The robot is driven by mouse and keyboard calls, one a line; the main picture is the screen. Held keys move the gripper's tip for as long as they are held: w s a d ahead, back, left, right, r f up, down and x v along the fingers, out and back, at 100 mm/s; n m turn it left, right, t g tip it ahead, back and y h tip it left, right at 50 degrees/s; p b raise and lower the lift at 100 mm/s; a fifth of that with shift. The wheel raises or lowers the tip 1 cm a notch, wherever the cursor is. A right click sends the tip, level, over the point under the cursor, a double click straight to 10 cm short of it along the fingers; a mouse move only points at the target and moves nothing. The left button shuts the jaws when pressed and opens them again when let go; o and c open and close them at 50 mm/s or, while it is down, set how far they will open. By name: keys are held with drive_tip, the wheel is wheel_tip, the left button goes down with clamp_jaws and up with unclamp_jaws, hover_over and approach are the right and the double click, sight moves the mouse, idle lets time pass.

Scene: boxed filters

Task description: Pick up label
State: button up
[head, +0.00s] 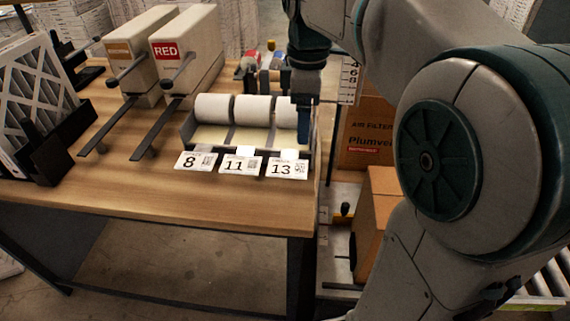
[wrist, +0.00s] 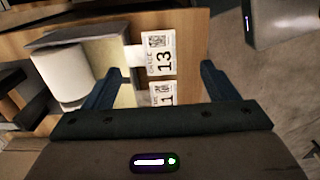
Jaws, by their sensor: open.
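Three white labels stick out along the front of a label dispenser (head: 250,140) on the table: the 8 label (head: 197,161), the 11 label (head: 240,165) and the 13 label (head: 287,169). My gripper (head: 304,125) is over the dispenser's right end, by the right roll. In the wrist view my gripper (wrist: 158,78) is open and empty, with the 13 label (wrist: 160,54) showing between the lines of its fingers. The 11 label (wrist: 161,94) is partly hidden by the gripper body there. I cannot tell the height of the fingertips above the labels.
White rolls (head: 212,107) sit in the dispenser. Two beige tape machines, one marked RED (head: 187,50), stand to its left with dark bars reaching forward. A pleated filter (head: 35,90) leans at far left. Cardboard boxes (head: 367,130) stand right of the table. The table's front strip (head: 150,190) is clear.

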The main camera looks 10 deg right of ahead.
hover_over(305, 169)
drive_tip(key=f, duration=0.6)
drive_tip(key=shift+a+f+b, duration=0.2)
drive_tip(key=shift+a+b, duration=0.1)
drive_tip(key=shift+a, duration=0.05)
drive_tip(key=f, duration=0.4)
drive_tip(key=shift+d+f, duration=0.15)
drive_tip(key=shift+d, duration=0.2)
drive_tip(key=shift+f, duration=0.5)
drive_tip(key=shift+f, duration=0.25)
drive_tip(key=c, duration=0.9)
